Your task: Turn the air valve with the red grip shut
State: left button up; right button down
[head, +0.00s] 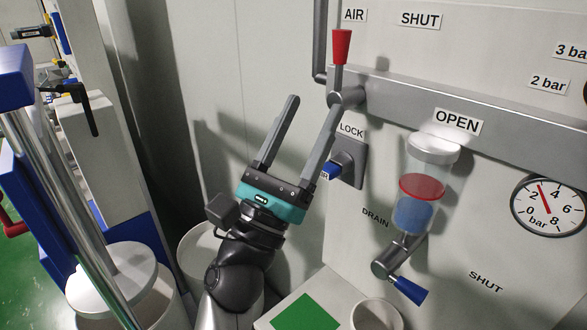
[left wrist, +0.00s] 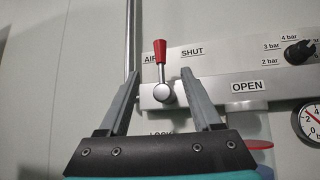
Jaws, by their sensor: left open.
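The air valve's red grip (head: 341,47) is on a short lever that stands upright from a round hub on the grey pipe, roughly square to the pipe. The grip also shows in the left wrist view (left wrist: 160,51), between the AIR and SHUT labels. The SHUT label (head: 420,20) is to its upper right; the OPEN label (head: 457,122) is further right along the pipe. My left gripper (head: 315,103) is open and empty, below the grip. In the left wrist view its fingers (left wrist: 160,76) appear on either side of the hub, with the grip above the fingertips. Contact is not visible.
A LOCK plate with a blue knob (head: 332,171) is close to the right of my left gripper. A clear bowl (head: 425,185) with a blue-handled drain valve (head: 408,290) hangs below the pipe. A pressure gauge (head: 560,215) is at right. A white cup (head: 375,315) stands below.

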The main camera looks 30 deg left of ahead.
pick_arm(q)
jog(key=shift+b+v, duration=1)
jog(key=shift+v, duration=1.15)
